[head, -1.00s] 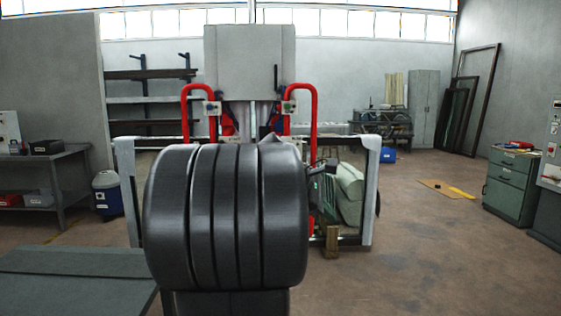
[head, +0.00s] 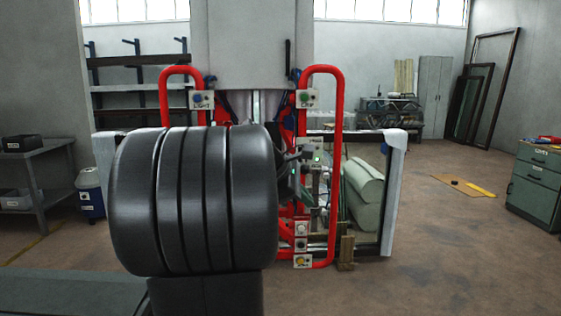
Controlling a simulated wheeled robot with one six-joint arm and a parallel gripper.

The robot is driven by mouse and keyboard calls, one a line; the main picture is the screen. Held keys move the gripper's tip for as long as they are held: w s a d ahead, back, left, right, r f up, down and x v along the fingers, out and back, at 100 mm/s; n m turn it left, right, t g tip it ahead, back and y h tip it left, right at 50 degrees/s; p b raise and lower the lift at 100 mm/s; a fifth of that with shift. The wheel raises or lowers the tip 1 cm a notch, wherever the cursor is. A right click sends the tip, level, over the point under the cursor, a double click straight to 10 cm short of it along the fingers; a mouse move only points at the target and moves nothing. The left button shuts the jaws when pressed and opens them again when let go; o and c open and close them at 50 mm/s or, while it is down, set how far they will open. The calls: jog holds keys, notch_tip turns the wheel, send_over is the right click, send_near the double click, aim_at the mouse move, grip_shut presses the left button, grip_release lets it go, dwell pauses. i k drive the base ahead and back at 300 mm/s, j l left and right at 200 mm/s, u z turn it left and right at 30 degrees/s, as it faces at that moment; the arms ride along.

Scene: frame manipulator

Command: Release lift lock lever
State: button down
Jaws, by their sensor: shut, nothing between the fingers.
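A machine with a red tubular frame (head: 334,160) and a large grey cabinet (head: 240,50) stands ahead. Small control boxes sit on the frame: one at upper left (head: 201,99), one at upper right (head: 308,98) with a green control, and a lower box (head: 303,261) with a yellow part. I cannot tell which part is the lift lock lever. My gripper (head: 306,168), dark and small, is shut and empty in front of the frame's right side, below the upper right box. My black ribbed arm part hides the machine's lower left and middle.
A green padded roll (head: 364,198) lies right of the frame. Green drawers (head: 538,188) are at far right, a grey workbench (head: 40,172) and blue bin (head: 90,193) at left. The floor at right is mostly clear.

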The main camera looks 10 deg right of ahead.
aim_at(304, 168)
jog(key=i, duration=0.55)
jog(key=i+l+u, duration=0.1)
jog(key=i, duration=0.4)
